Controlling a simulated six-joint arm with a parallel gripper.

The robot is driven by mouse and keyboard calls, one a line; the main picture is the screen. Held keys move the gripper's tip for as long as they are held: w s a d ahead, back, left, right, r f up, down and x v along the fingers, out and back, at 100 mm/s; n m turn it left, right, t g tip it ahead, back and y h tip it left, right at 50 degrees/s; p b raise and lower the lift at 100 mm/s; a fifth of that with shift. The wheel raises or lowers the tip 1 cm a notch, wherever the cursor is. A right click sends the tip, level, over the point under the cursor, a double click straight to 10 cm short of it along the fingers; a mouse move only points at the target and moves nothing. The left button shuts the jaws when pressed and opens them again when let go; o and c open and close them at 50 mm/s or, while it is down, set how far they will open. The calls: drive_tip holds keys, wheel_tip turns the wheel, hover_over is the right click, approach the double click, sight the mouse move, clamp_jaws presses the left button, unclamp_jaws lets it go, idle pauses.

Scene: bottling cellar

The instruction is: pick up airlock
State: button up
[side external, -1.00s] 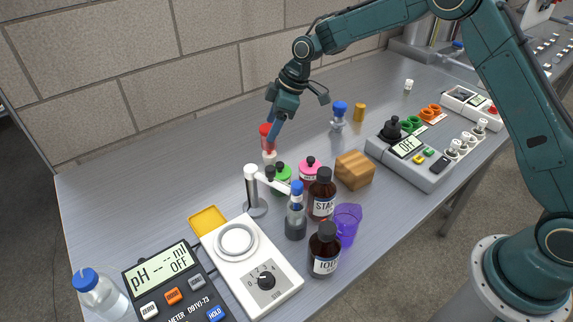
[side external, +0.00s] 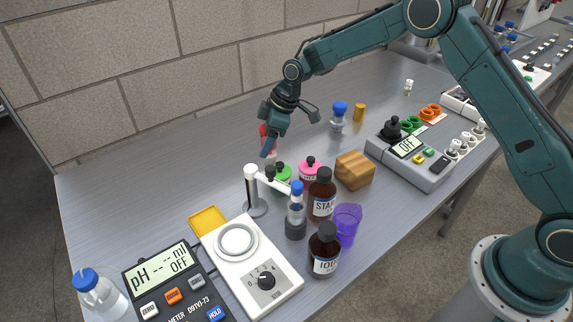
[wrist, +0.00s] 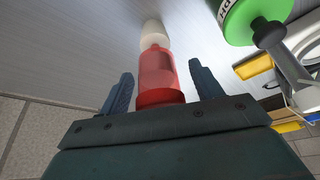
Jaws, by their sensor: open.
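The airlock is a red body with a cream-white stopper end. In the wrist view the airlock (wrist: 158,72) lies between the two fingers of my gripper (wrist: 165,84), with a visible gap on each side. Its white end points away from my palm. In the side view only part of the airlock (side external: 263,131) shows, red behind my gripper (side external: 268,150), which reaches down over it. My gripper is open and not closed on anything. The airlock's lower part is mostly hidden in the side view.
A green-capped bottle (side external: 281,173), a pink-capped bottle (side external: 310,170) and a white stand with an arm (side external: 251,187) are close by at the front. A blue-capped bottle (side external: 339,115) and a wooden block (side external: 354,171) stand to the right. The bench to the left is clear.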

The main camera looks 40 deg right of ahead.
drive_tip(key=shift+c, duration=0.5)
drive_tip(key=c, duration=1)
drive_tip(key=shift+o, duration=0.2)
drive_tip(key=shift+r, duration=0.1)
wheel_tip(320, 180, up, 20)
